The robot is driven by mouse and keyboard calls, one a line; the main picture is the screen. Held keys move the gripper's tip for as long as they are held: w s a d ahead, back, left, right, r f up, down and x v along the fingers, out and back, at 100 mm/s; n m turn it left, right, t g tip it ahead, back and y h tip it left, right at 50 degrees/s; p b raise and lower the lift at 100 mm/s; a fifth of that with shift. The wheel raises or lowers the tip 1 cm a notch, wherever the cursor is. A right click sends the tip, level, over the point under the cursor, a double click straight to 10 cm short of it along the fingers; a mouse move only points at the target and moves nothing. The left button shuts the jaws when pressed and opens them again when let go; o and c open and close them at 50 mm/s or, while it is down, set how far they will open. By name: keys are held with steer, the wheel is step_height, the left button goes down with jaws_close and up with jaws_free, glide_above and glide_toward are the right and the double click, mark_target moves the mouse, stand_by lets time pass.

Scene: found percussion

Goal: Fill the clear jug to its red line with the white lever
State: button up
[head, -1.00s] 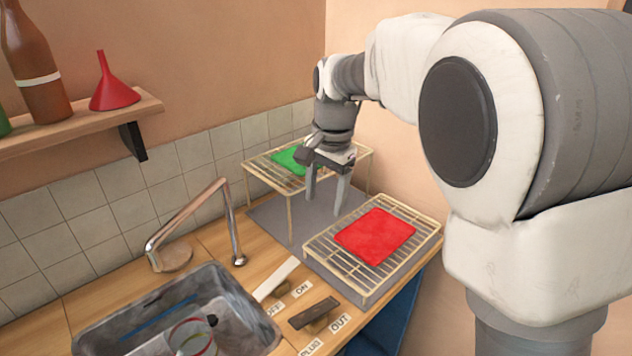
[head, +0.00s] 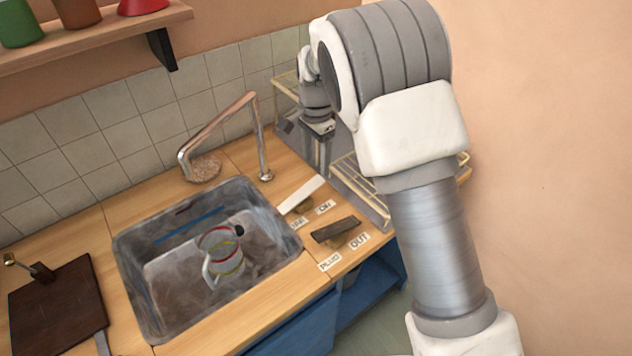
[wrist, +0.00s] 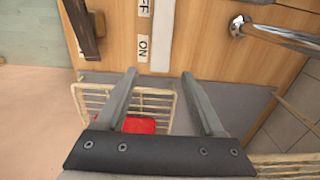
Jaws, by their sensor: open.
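The clear jug (head: 224,262) stands in the grey sink (head: 140,240), with a red band near its top, a yellowish band lower and a dark spot by its rim. I cannot make out any water in it. The white lever (head: 302,194) lies on the counter right of the sink, by OFF and ON labels. It also shows in the wrist view (wrist: 161,38), just beyond my fingertips. My gripper (wrist: 158,76) is open and empty, pointing down over the rack side of the counter.
A bent metal tap (head: 225,125) stands behind the sink. A dark lever (head: 336,229) with PLUG and OUT labels lies beside the white one. A wire rack (head: 358,185) with a red cloth (wrist: 138,125) is below my gripper. A dark board (head: 58,305) lies left.

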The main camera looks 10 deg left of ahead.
mark_target(316, 181)
step_height(316, 181, down, 8)
steer(key=shift+f, duration=0.1)
steer(key=shift+c, duration=0.2)
jaws_close()
stand_by(0.3)
